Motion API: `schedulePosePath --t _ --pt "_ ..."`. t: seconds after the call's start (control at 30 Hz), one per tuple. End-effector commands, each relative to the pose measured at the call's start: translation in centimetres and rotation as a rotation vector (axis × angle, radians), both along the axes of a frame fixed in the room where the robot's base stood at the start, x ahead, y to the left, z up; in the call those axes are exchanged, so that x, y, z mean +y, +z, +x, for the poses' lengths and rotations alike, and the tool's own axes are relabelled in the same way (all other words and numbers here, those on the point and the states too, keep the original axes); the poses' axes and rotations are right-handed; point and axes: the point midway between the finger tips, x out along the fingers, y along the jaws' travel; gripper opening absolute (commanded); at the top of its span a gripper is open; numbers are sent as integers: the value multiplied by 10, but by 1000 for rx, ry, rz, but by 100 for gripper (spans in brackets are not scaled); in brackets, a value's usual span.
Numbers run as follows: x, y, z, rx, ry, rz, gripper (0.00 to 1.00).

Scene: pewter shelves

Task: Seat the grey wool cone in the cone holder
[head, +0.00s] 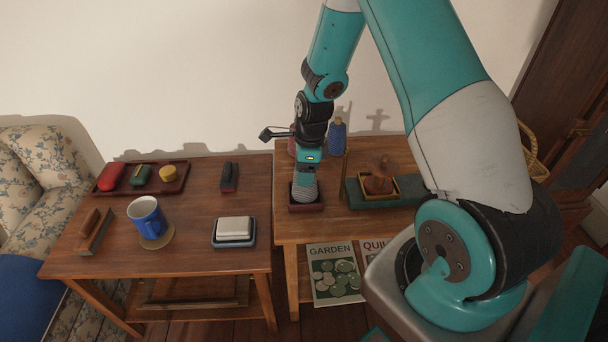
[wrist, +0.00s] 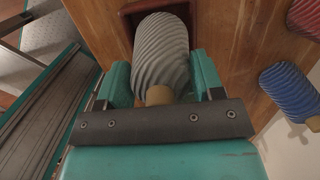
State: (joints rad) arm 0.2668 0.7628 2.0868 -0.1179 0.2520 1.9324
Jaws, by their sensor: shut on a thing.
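The grey wool cone (head: 305,190) is ridged, with a wooden tip (wrist: 159,95) toward my gripper. My gripper (head: 306,171) points down and is shut on the cone; in the wrist view its teal fingers (wrist: 161,78) press on both sides of it. The cone holder looks like the small dark red square box (head: 306,207) on the right table. The cone's far end is at the box, whose rim also shows in the wrist view (wrist: 126,22). The cone hides the box's inside, so I cannot tell whether it rests on the bottom.
A blue cone (head: 337,139) and a red cone (head: 292,147) stand behind the holder. A green stand with a yellow-edged tray (head: 396,184) is to the right. The left table holds a blue mug (head: 147,218), a soap dish (head: 233,243) and a red tray (head: 176,186).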

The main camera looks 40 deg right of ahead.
Motion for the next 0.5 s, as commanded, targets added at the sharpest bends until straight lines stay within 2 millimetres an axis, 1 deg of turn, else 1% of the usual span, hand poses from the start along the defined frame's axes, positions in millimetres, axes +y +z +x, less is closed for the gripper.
schedulePosePath --t 0.03,0.1,0.37,0.5 --pt "0 -8 0 0 0 0 32" --pt "0 -14 0 0 0 0 32" --pt "0 -15 1 -2 0 0 32" --pt "0 -19 0 -2 0 0 32"
